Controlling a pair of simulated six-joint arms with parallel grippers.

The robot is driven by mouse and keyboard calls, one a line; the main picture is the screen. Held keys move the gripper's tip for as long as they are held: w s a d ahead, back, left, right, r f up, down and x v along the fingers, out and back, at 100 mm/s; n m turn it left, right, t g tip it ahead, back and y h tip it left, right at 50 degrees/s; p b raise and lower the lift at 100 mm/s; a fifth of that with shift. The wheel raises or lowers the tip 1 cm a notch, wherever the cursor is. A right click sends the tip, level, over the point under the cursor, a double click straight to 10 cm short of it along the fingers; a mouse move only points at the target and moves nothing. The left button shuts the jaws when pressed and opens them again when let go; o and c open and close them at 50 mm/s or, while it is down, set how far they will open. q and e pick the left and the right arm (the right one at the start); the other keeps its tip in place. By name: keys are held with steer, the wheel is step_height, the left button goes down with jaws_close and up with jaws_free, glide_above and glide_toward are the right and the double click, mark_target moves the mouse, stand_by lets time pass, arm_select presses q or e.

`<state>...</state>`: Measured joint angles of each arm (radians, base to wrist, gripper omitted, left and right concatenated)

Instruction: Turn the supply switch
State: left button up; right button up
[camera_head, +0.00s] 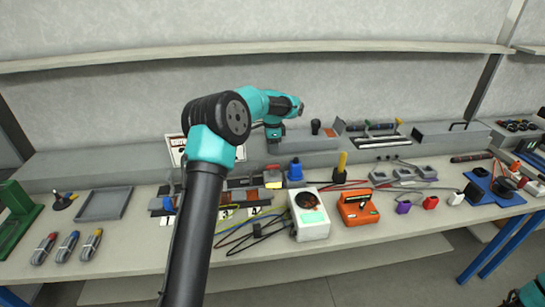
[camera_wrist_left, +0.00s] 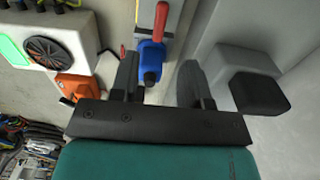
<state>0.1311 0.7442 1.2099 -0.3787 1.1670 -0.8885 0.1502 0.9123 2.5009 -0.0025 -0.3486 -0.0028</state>
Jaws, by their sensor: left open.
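My left gripper (camera_head: 274,134) is above the back of the bench in the head view, in front of the grey ledge, with its fingertips hard to see. In the left wrist view it (camera_wrist_left: 160,84) is open, with a dark finger on each side. A blue part (camera_wrist_left: 151,60) with a red handle (camera_wrist_left: 161,22) shows beyond and between the fingers; contact cannot be told. A black knob (camera_head: 315,127) stands on the grey ledge right of the gripper. No label lets me tell which part is the supply switch. My right gripper is out of view.
A white box with a dark round dial (camera_head: 308,200) and an orange box (camera_head: 357,208) stand on the bench (camera_head: 390,228). Loose cables (camera_head: 245,235) lie left of the white box. A grey tray (camera_head: 103,204) is at the left. A shelf (camera_head: 120,58) runs along the wall above.

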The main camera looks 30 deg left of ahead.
arm_select(q)
step_height(320, 180, up, 8)
steer(key=shift+r, duration=0.25)
steer(key=shift+d, duration=0.1)
stand_by(0.4)
